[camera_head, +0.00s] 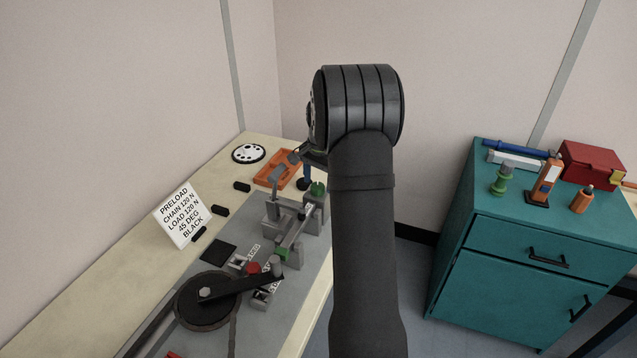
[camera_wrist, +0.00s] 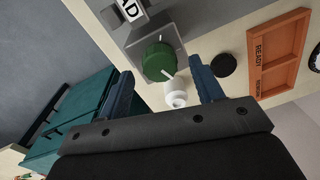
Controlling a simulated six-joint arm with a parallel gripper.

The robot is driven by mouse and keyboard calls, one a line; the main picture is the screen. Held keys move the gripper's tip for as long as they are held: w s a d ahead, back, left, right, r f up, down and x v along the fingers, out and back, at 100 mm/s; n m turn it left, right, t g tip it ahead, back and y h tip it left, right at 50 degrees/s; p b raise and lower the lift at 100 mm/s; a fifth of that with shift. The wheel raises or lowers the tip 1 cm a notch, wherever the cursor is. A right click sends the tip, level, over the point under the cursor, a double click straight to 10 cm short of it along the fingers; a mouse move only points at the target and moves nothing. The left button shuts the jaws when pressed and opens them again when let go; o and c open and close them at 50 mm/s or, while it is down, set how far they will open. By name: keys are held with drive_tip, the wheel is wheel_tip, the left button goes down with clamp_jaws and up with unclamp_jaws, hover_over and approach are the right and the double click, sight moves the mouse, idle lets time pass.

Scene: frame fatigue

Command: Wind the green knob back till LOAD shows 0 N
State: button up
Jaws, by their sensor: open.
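The green knob (camera_wrist: 158,62), with a white mark on it, sits on a grey block (camera_wrist: 172,28) in the wrist view. In the head view the green knob (camera_head: 317,188) shows beside my arm at the bench's right side. My gripper (camera_wrist: 160,68) is open, its two blue fingers apart on either side of the knob, with no visible contact. In the head view it is mostly hidden behind my arm. A label ending in "AD" (camera_wrist: 130,10) is cut off at the top of the wrist view. No LOAD value is readable.
A white round piece (camera_wrist: 175,92) stands close by the knob between the fingers. A black disc (camera_wrist: 224,65) and an orange tray (camera_wrist: 252,62) lie to the right. A teal cabinet (camera_head: 500,285) holds tools at right.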

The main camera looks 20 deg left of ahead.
drive_tip(key=shift+f, duration=0.65)
drive_tip(key=c, duration=1)
drive_tip(key=shift+o, duration=0.2)
drive_tip(key=shift+r+n, duration=0.1)
drive_tip(key=shift+n, duration=2.1)
drive_tip(key=o, duration=1)
drive_tip(key=shift+c, duration=0.2)
